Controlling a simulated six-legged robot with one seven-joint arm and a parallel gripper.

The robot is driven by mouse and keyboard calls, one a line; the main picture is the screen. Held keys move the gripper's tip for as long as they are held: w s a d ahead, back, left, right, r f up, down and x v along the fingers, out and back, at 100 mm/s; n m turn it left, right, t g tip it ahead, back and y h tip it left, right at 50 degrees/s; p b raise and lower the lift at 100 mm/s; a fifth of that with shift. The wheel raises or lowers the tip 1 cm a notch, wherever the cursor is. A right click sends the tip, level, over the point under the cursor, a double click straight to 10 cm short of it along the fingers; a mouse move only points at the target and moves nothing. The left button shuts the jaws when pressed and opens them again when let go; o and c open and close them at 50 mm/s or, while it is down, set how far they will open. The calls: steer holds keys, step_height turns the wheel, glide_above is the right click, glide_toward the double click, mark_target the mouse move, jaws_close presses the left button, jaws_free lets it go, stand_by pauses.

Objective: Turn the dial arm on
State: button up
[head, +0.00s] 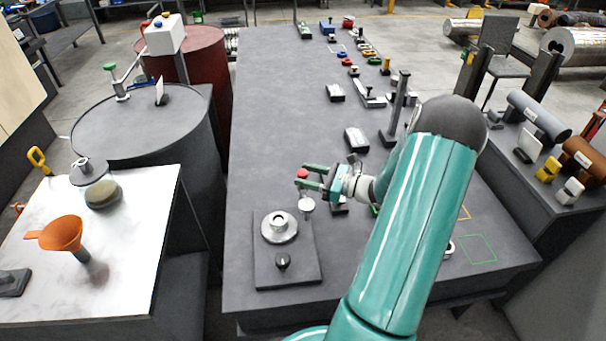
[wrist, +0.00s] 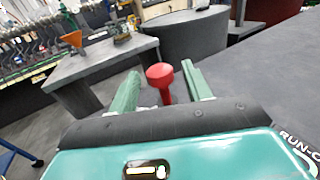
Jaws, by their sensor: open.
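My gripper (head: 306,178) is open over the near part of the long dark table, its green fingers pointing left. A red round-topped knob (head: 302,173) shows at the fingertips; in the wrist view the red knob (wrist: 160,75) stands between the two spread fingers, with a gap visible on each side. A small pale round dial-like piece (head: 307,205) is just below the fingers in the head view. Whether the knob and this piece form the dial arm, I cannot tell. My arm hides part of the table to the right.
A dark plate with a metal ring fitting (head: 280,228) and a black knob lies at front left of the table (head: 290,100). A dark upright stand (head: 397,105) is behind my gripper. An orange funnel (head: 62,233) is on the white-topped side table. The table's left middle is clear.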

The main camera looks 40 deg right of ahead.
steer(key=shift+x, duration=0.85)
jaws_close()
